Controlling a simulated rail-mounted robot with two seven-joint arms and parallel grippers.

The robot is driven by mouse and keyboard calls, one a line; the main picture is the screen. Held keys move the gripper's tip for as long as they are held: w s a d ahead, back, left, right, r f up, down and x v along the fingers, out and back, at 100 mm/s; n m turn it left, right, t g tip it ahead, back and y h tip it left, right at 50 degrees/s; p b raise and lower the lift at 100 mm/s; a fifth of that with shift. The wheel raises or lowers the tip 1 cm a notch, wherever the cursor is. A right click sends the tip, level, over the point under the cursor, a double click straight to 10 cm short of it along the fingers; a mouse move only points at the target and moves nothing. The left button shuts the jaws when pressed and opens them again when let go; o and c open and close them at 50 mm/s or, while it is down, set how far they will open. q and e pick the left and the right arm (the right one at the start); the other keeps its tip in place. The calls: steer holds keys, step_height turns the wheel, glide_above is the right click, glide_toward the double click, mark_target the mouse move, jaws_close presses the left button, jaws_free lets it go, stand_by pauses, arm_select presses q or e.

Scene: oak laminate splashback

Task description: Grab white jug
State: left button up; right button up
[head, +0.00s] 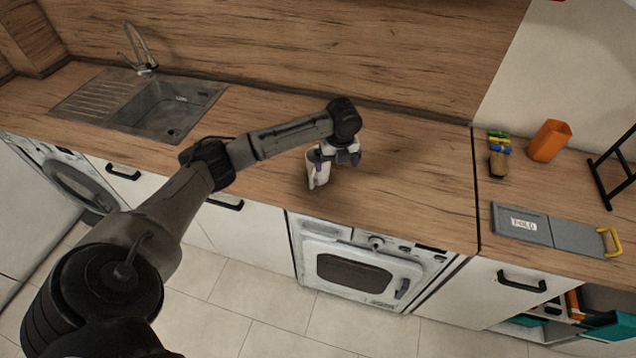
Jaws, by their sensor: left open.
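A small white jug (316,176) stands on the wooden counter, near the front edge above the oven. My left gripper (336,160) is directly over and beside the jug, pointing down, with its jaws open. The gripper hides the jug's upper right part. I cannot tell whether the fingers touch it. My right gripper is not in view.
The wooden counter (420,180) is clear to the right of the jug. A sink (165,108) with a tap (140,50) is at the left.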

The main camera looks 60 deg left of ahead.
arm_select(q)
step_height(320, 180, up, 5)
steer(key=m+b, duration=0.1)
steer(key=b, duration=0.2)
glide_above(315, 178)
steer(key=w+a, duration=0.1)
steer(key=w, duration=0.1)
steer(key=shift+h, duration=0.4)
step_height(315, 178, down, 13)
steer(key=shift+w+a+f, duration=0.15)
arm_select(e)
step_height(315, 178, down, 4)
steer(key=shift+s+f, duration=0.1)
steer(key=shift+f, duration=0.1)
arm_select(q)
steer(key=shift+c, duration=0.5)
